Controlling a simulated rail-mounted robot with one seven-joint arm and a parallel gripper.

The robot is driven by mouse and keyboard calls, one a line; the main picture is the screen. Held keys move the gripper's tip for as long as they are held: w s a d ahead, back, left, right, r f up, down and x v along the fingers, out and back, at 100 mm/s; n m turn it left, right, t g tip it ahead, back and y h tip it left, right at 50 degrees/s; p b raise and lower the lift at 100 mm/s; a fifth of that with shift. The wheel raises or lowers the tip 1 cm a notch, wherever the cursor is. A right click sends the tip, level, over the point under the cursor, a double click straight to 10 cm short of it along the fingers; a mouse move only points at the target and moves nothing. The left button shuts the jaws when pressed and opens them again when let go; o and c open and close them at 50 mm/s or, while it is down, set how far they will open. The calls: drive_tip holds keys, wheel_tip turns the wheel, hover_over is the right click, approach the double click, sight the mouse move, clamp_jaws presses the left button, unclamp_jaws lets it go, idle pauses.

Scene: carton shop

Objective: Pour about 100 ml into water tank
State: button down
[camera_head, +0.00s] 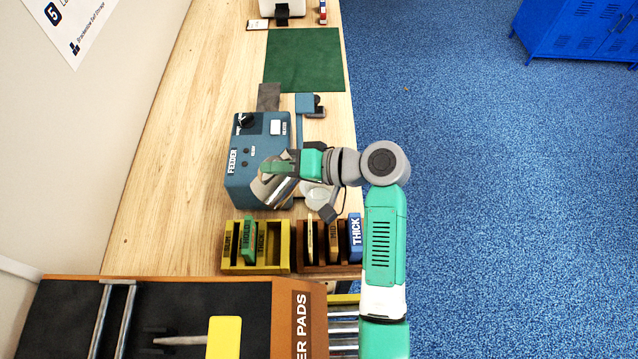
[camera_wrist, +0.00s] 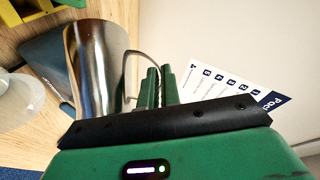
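A shiny metal jug (camera_head: 275,190) is held at the front of the blue feeder box (camera_head: 262,130); it looks tilted in the head view. In the wrist view the jug (camera_wrist: 97,70) stands beside my fingers, and its thin wire handle runs between them. My gripper (camera_head: 284,166) is shut on this handle; its green fingertips (camera_wrist: 160,86) are close together. A pale translucent round vessel (camera_head: 316,195), perhaps the water tank, is just right of the jug. It also shows at the left of the wrist view (camera_wrist: 18,100). Any liquid or stream cannot be made out.
A yellow rack (camera_head: 230,262) and a brown rack (camera_head: 318,268) with upright labelled blocks stand in front of the feeder. A black-topped machine with rails (camera_head: 65,310) is nearest. A green mat (camera_head: 303,60) lies clear farther back on the wooden bench (camera_head: 180,130).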

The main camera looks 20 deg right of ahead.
drive_tip(key=shift+w+d+f+m+y+b, duration=0.1)
drive_tip(key=shift+w+d+m+y+b, duration=0.05)
drive_tip(key=shift+d+m+y+b, duration=0.3)
drive_tip(key=shift+w+d+f+m+y+b, duration=0.1)
drive_tip(key=shift+d+m+y+b, duration=0.15)
drive_tip(key=shift+d+y+b, duration=0.25)
drive_tip(key=shift+t, duration=0.3)
idle(0.3)
drive_tip(key=shift+f, duration=0.1)
idle(0.5)
drive_tip(key=shift+d+m+y+b, duration=0.35)
drive_tip(key=shift+d+m+b, duration=0.1)
drive_tip(key=shift+d, duration=0.1)
drive_tip(key=shift+d+r+m+t+y+b, duration=0.2)
drive_tip(key=shift+r+m+t+y+b, duration=0.1)
drive_tip(key=shift+r+m+y+b, duration=0.15)
idle(0.9)
